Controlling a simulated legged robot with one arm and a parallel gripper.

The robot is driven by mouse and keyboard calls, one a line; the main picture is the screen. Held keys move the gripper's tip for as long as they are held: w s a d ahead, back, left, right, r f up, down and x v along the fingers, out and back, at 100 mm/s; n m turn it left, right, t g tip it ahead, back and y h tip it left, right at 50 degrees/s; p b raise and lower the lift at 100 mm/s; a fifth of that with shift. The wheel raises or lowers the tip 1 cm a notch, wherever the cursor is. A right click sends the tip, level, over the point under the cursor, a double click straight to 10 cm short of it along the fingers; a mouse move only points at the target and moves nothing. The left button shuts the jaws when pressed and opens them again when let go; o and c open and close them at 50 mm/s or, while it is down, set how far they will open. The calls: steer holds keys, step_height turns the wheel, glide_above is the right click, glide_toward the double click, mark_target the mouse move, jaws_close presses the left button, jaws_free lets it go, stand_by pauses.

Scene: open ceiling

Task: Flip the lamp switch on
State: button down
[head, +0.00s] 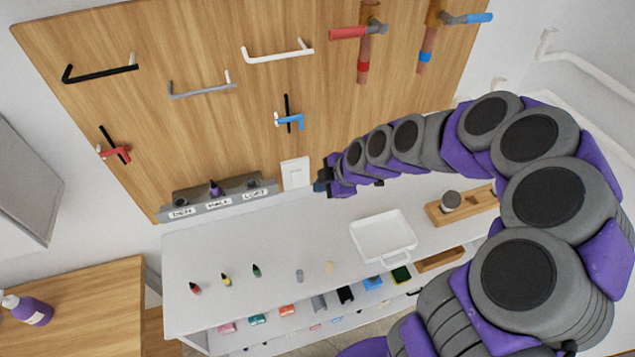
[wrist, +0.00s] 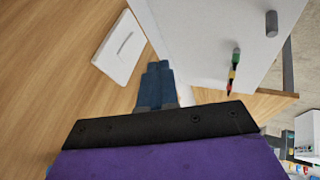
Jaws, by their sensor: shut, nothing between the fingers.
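The lamp switch (head: 295,173) is a white rectangular plate with a rocker, on the wooden wall panel just above the white counter. In the wrist view the switch (wrist: 119,48) lies to the upper left of the fingertips. My gripper (head: 319,184) is just right of the switch and slightly lower in the head view. In the wrist view the blue fingertips of my gripper (wrist: 157,72) are together, with nothing between them. A gap shows between them and the plate in the wrist view. No lamp can be made out.
A grey labelled rack (head: 218,197) stands left of the switch. Below, the white counter (head: 210,250) carries markers and a white tray (head: 382,238). A wooden block (head: 465,205) is at right. Handles and red and blue valves (head: 358,32) are on the panel above.

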mark_target(297, 178)
steer(key=w+a+f, duration=0.5)
steer(key=w+f, duration=0.1)
steer(key=f, duration=0.1)
steer(key=shift+w, duration=0.3)
steer(key=shift+f, duration=0.2)
steer(key=shift+w+b, duration=0.1)
steer(key=shift+b, duration=0.6)
